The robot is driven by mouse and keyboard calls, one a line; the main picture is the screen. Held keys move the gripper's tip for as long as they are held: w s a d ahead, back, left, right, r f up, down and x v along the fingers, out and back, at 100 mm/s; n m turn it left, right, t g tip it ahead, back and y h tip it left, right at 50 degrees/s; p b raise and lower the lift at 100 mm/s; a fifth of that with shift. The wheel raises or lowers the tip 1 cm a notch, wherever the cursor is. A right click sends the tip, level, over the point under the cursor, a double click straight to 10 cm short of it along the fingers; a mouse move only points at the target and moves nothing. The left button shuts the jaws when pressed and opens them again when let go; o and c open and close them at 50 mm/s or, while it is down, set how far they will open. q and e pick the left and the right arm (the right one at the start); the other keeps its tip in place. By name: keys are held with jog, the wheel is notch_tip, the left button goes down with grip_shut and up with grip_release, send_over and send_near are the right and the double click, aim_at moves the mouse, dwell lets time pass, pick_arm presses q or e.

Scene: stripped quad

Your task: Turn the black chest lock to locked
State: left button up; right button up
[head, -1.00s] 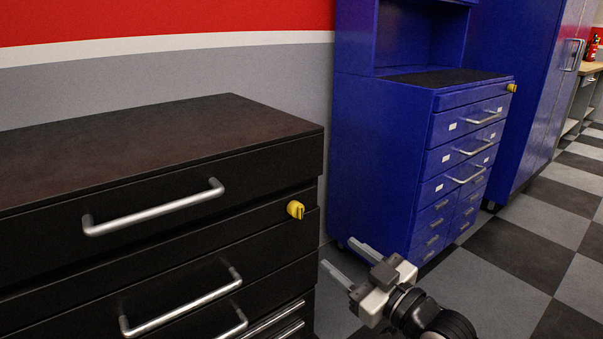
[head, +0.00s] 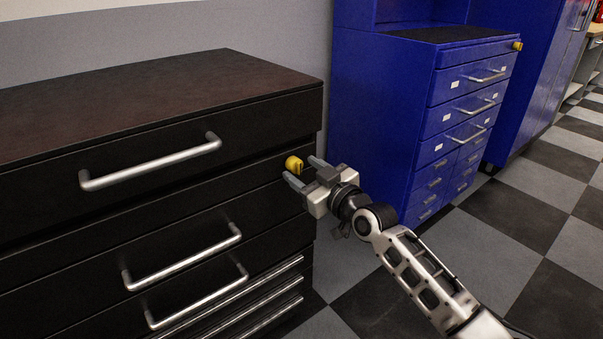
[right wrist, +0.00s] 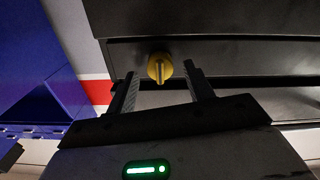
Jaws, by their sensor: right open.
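The black chest (head: 150,222) fills the left of the head view. Its yellow lock knob (head: 293,164) sits at the right end of a narrow upper drawer front. My right gripper (head: 303,172) is open, with its two fingertips close to the knob. In the right wrist view the yellow lock knob (right wrist: 160,67) shows a raised grip ridge and lies between and just beyond the two open fingers (right wrist: 160,82). The fingers look apart from it; contact cannot be told. My left gripper is not in view.
A blue cabinet (head: 395,110) with its own yellow lock (head: 517,45) stands behind to the right. Silver drawer handles (head: 150,163) stick out from the chest front. The checkered floor (head: 500,235) at right is clear.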

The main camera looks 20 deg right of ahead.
jog(key=shift+w+a, duration=0.25)
jog(key=shift+w, duration=0.3)
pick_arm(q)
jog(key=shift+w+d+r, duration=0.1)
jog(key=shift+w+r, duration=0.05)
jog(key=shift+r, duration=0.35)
pick_arm(e)
jog(key=c, duration=1)
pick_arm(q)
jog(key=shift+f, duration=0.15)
